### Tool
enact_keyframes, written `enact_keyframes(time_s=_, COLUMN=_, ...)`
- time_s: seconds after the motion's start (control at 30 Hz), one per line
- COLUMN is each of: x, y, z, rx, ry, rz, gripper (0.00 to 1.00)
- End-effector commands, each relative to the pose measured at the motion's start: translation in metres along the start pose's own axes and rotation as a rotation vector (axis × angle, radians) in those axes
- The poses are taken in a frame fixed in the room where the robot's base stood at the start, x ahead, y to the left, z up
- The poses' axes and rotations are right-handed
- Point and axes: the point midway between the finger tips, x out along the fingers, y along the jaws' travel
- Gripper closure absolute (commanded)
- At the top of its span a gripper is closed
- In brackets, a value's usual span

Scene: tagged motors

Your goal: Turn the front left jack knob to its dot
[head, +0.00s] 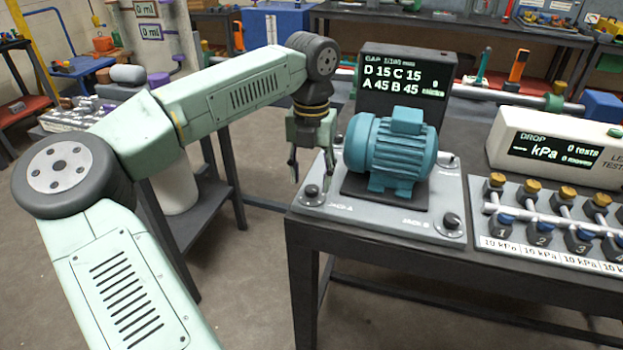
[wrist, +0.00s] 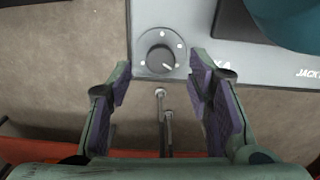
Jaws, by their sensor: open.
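The front left jack knob (head: 312,190) is a dark round dial near the front left corner of the grey base plate (head: 375,215), by the label JACK-A. In the wrist view the knob (wrist: 160,58) has a white pointer line aimed to the lower right, with several pale dots around it. One dot at the lower left looks brighter; I cannot tell for sure which dot is marked. My gripper (head: 306,172) is open and empty above that corner. In the wrist view my gripper's fingers (wrist: 165,95) stand apart on either side, with the knob beyond and between them.
A teal motor (head: 390,150) sits on the plate, right of the knob. A second knob (head: 452,221) is at the front right by JACK-B. A gap display (head: 405,78) stands behind, reading D 15, C 15, A 45, B 45. A leak tester (head: 550,145) stands to the right.

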Motion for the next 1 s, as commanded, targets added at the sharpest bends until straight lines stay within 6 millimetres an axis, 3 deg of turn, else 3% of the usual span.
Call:
enact_keyframes(time_s=0.2, x=0.022, y=-0.001, z=0.000, rx=0.001, ry=0.000, rz=-0.002, gripper=0.54)
enact_keyframes(time_s=0.53, x=0.026, y=-0.001, z=0.000, rx=0.001, ry=-0.001, rz=-0.002, gripper=0.54)
enact_keyframes(time_s=1.0, x=0.026, y=-0.001, z=0.000, rx=0.002, ry=-0.001, rz=-0.002, gripper=0.85)
